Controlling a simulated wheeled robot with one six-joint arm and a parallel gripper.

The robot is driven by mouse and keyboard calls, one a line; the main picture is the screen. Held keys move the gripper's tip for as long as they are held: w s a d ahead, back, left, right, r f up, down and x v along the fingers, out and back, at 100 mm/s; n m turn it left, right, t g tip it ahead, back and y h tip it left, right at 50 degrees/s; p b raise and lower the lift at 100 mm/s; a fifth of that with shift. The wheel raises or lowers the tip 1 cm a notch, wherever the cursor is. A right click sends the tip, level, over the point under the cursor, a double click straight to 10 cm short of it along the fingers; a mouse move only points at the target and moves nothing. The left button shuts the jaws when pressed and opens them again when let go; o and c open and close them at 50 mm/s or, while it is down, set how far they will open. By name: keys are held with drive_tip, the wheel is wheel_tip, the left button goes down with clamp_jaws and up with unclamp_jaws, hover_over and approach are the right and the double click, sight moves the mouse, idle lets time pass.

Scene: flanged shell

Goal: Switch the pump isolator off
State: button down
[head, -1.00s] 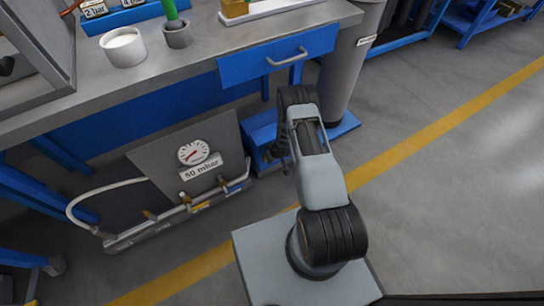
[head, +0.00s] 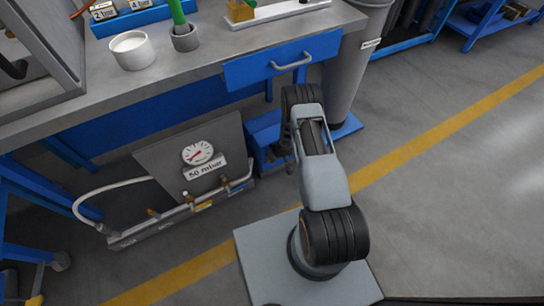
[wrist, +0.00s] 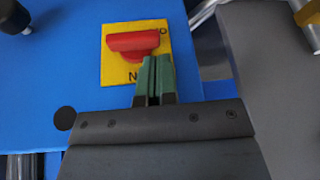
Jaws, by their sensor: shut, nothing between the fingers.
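The pump isolator shows in the wrist view as a red handle (wrist: 134,42) on a yellow plate (wrist: 118,70) fixed to a blue surface. The handle's long bar lies nearly level across the plate. Dark lettering shows in part at the plate's right and lower edges, the rest hidden by the handle and fingers. My gripper (wrist: 155,60) is shut and empty, its green fingertips just below the right part of the handle. I cannot tell whether they touch it. In the head view my arm hides the gripper and the isolator.
A grey panel with a gauge (head: 197,153), a 50 mbar label (head: 205,169) and pipework stands left of my arm. The bench (head: 200,75) with a blue drawer (head: 280,60) is above. A grey bin (head: 352,70) stands behind. The floor at right is clear.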

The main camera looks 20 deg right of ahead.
drive_tip(key=s+a+r+p, duration=0.4)
drive_tip(key=s+a+r, duration=0.1)
drive_tip(key=a+r, duration=0.2)
drive_tip(key=shift+a+r+p, duration=0.15)
drive_tip(key=shift+r+p, duration=0.25)
drive_tip(key=shift+r, duration=0.45)
